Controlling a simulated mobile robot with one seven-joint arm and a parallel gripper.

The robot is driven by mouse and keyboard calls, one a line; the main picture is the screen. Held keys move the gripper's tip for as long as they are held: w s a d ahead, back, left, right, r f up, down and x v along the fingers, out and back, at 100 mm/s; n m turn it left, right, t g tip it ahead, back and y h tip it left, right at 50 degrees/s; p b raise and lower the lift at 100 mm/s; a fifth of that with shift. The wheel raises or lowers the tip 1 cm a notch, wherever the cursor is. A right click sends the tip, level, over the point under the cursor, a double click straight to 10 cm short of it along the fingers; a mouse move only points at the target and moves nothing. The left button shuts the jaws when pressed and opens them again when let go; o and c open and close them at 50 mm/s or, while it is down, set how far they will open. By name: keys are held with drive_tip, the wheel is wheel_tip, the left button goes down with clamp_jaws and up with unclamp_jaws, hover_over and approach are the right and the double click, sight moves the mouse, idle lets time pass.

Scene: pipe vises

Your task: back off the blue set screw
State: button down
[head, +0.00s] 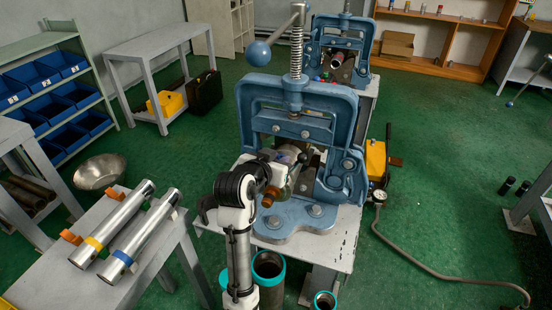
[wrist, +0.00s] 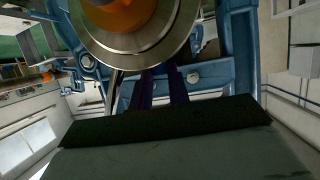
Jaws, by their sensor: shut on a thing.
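My gripper (head: 284,172) is at the near blue pipe vise (head: 302,100), in front of its lower opening. It is shut on a small part there, mostly hidden by the gripper itself; a bluish patch (head: 283,156) shows beside it, and I take this part for the blue set screw. In the wrist view a steel disc with an orange centre (wrist: 122,12) fills the top. Two dark purple-blue strips (wrist: 162,88) run below it to a black finger pad (wrist: 165,120). An orange cylindrical end (head: 268,197) shows beside my gripper in the head view.
The vise's tall screw and ball-ended handle (head: 259,53) rise above. A second vise (head: 343,42) stands behind. Two steel pipes with yellow and blue bands (head: 125,232) lie on a bench at left. Teal-rimmed pipes (head: 268,266) stand below. A hose (head: 440,277) crosses the floor.

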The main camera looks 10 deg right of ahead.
drive_tip(key=shift+s+f+n+t+y, duration=0.1)
drive_tip(key=shift+n+t+y, duration=0.2)
drive_tip(key=shift+n+y, duration=0.25)
drive_tip(key=c, duration=1.3)
unclamp_jaws()
drive_tip(key=shift+d+m, duration=0.1)
drive_tip(key=shift+m, duration=0.15)
